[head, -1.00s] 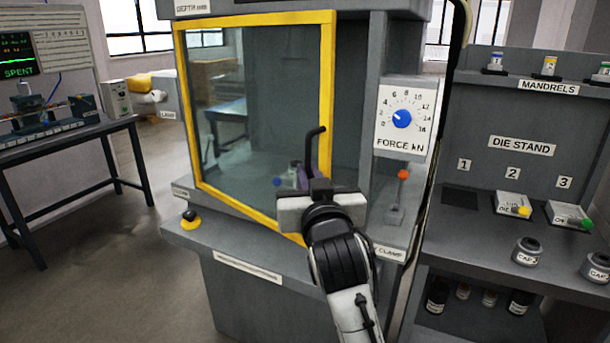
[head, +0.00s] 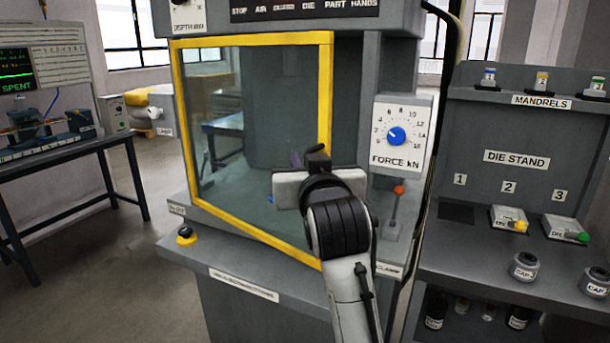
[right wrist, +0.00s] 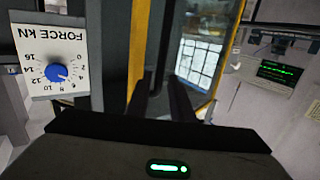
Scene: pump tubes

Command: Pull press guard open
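The press guard (head: 182,110) is a clear panel in a yellow frame on the front of the grey press, in the head view. Its dark handle (head: 316,150) shows only at its top, just above my right gripper; the rest is hidden behind the gripper. My right gripper (head: 303,186) is in front of the guard's right side, pointing at the press. In the right wrist view its two dark fingers (right wrist: 167,98) stand apart; I cannot tell whether the handle is between them. The yellow frame (right wrist: 138,45) shows beyond them. My left gripper is not in view.
A force dial panel (head: 400,135) and a red-tipped lever (head: 397,205) sit right of the guard. The die stand (head: 480,185) is further right. A small yellow-based knob (head: 186,237) is at the press's lower left.

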